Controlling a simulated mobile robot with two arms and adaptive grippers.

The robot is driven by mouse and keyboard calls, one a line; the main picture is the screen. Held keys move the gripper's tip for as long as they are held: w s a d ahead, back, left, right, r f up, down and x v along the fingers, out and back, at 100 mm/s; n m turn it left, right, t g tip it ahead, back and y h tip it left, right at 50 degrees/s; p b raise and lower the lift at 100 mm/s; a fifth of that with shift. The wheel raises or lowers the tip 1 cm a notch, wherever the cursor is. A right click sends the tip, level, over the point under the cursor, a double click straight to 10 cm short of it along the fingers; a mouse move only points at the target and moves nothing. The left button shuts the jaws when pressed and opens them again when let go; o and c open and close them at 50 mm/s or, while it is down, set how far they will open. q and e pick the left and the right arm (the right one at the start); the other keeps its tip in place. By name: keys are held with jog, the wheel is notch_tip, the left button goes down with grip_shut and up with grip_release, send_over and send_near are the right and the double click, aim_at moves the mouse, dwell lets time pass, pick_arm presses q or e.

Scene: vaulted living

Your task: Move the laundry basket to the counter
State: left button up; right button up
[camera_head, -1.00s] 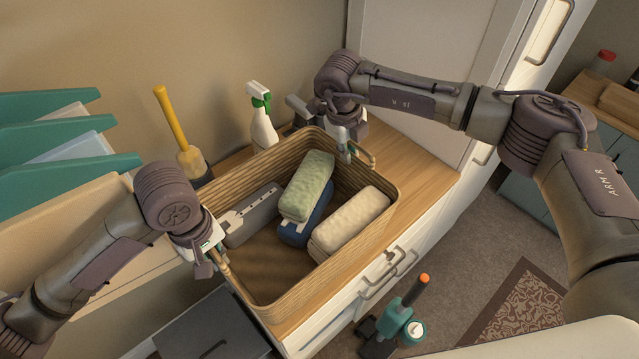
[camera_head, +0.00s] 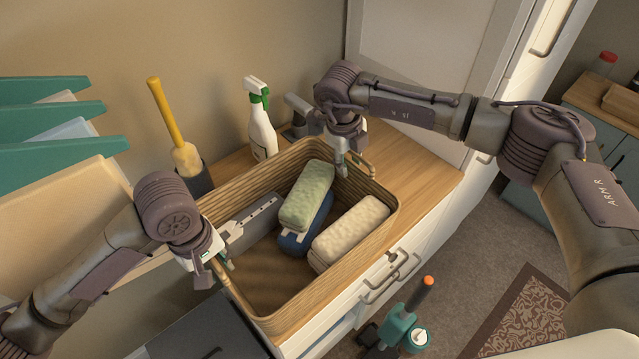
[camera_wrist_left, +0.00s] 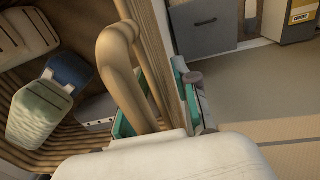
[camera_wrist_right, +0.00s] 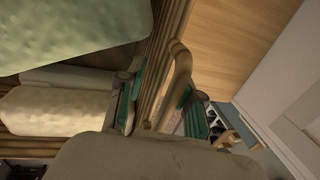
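The woven tan laundry basket (camera_head: 262,322) stands on the wooden counter. It holds a folded green towel (camera_head: 307,195), a cream towel (camera_head: 350,232), a dark blue item (camera_head: 297,243) and a grey item (camera_head: 250,226). My left gripper (camera_head: 214,268) is at the basket's left end; in the left wrist view its teal-padded fingers (camera_wrist_left: 155,108) stand apart either side of the loop handle (camera_wrist_left: 122,62). My right gripper (camera_head: 347,170) is at the far right end; in the right wrist view its fingers (camera_wrist_right: 162,108) stand apart around the other handle (camera_wrist_right: 182,62). Contact is unclear.
A white spray bottle (camera_head: 261,125) and a yellow-handled brush in a dark holder (camera_head: 196,178) stand behind the basket. The counter (camera_head: 425,180) has bare room on the right. Teal and cream panels (camera_head: 60,140) are at left. A teal tool with an orange tip (camera_head: 400,325) stands below.

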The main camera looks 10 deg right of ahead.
pick_arm(q)
jog(key=r, duration=0.8)
jog(key=shift+s+a, duration=0.15)
jog(key=shift+a, duration=0.1)
pick_arm(e)
jog(key=shift+r, duration=0.1)
notch_tip(320, 180, up, 8)
jog(key=a, duration=0.1)
jog(key=shift+s+a, duration=0.2)
jog(key=shift+s, duration=0.25)
jog(key=shift+f, duration=0.2)
